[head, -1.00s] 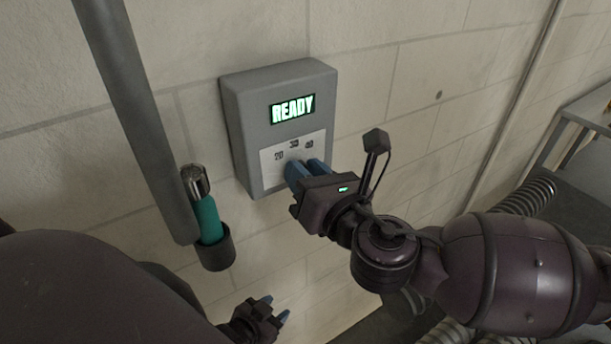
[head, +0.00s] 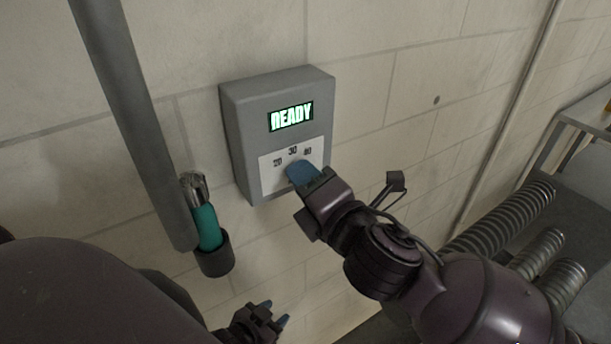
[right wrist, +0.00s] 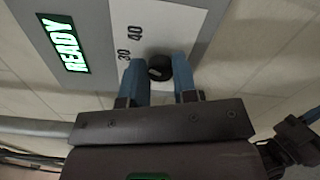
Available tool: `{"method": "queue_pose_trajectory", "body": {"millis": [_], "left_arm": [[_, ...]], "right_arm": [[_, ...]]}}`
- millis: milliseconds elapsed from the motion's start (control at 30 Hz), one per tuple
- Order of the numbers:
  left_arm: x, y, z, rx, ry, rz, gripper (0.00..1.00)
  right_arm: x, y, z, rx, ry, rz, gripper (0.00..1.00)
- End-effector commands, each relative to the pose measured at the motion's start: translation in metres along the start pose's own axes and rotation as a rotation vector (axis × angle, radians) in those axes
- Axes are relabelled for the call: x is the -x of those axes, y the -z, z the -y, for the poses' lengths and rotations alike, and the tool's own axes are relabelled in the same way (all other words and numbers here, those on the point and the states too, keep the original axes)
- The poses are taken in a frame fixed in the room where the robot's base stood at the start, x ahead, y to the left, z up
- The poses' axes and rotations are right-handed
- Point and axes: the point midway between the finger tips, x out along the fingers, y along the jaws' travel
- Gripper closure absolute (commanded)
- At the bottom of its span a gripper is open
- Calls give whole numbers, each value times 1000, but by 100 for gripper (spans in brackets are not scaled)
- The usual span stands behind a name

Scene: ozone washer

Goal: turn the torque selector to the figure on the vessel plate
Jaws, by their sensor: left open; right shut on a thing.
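The torque selector is a dark round knob (right wrist: 166,68) on the white scale plate (head: 270,180) of a grey wall box (head: 243,120). The scale reads 20, 30 and 40 in an arc. My right gripper (head: 296,170) is shut on the knob, one blue finger on each side in the right wrist view. A light mark shows on the knob's left part there, roughly toward the 30 side; its exact setting is unclear. In the head view the fingers hide the knob. My left gripper (head: 274,312) is open and empty, low beside the wall. No vessel plate is in view.
The box's lit display (head: 291,116) reads READY. A teal tool (head: 207,225) stands in a dark holder (head: 215,258) at the left, beside a grey pipe (head: 135,120). Ribbed hoses (head: 500,222) and a grey bench (head: 585,112) are at the right.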

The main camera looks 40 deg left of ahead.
Motion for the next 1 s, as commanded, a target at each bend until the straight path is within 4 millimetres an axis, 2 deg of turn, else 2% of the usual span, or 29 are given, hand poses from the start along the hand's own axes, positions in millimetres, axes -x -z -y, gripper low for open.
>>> {"method": "queue_pose_trajectory", "body": {"millis": [200, 500, 1000], "left_arm": [[3, 0, 0, 0, 0, 8, 57], [6, 1, 1, 0, 1, 11, 57], [7, 1, 1, 1, 1, 12, 57]], "right_arm": [[0, -1, 0, -169, -1, 2, 97], [0, 0, 0, -312, -1, 1, 97], [0, 0, 0, -359, -1, 1, 97]]}}
